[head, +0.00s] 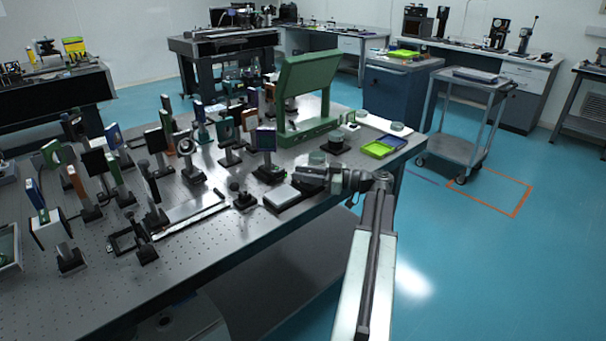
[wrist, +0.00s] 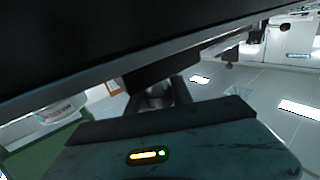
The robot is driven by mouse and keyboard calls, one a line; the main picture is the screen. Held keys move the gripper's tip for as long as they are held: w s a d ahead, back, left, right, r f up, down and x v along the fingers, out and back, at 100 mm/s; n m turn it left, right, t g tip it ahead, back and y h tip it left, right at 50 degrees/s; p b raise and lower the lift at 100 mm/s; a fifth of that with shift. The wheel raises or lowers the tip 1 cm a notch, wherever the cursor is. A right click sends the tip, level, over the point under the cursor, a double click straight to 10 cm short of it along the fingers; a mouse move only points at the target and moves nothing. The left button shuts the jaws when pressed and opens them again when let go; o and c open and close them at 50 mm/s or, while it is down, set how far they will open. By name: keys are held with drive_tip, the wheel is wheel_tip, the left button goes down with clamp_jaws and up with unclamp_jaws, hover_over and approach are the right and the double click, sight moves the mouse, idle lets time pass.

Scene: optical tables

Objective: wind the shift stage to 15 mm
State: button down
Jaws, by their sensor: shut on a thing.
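My gripper (head: 306,174) reaches in from the right over the near edge of the optical table (head: 200,262). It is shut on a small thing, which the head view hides. In the wrist view a dark, rounded knob-like part (wrist: 155,97) shows beyond the grey-green body with a small lit display. A large dark slab (wrist: 130,35) crosses the top of that view, close to the camera. A low dark block with a pale flat top (head: 283,194) lies just left of and below my gripper; it may be the shift stage. No scale is readable.
Several optic mounts (head: 155,140) crowd the table to the left. A green panel (head: 305,92) stands behind my gripper, with a round jar (head: 317,158) close by. Green and blue trays (head: 378,149) lie to the right. Open floor and a cart (head: 465,125) lie beyond.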

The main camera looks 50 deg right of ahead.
drive_tip(key=shift+m+h, duration=0.3)
drive_tip(key=shift+h, duration=0.1)
drive_tip(key=m+t+h, duration=0.1)
drive_tip(key=m+h, duration=0.1)
drive_tip(key=h, duration=0.1)
drive_tip(key=shift+d+t+h, duration=0.15)
drive_tip(key=shift+t+h, duration=0.15)
drive_tip(key=shift+t, duration=0.1)
drive_tip(key=shift+w+d+m+t+h, duration=0.15)
drive_tip(key=shift+d+m+h, duration=0.1)
drive_tip(key=shift+m+h, duration=0.85)
drive_tip(key=shift+d+m+t+h, duration=0.2)
drive_tip(key=shift+m+h, duration=0.5)
drive_tip(key=shift+h, duration=0.7)
drive_tip(key=shift+d, duration=0.15)
drive_tip(key=c, duration=1.1)
unclamp_jaws()
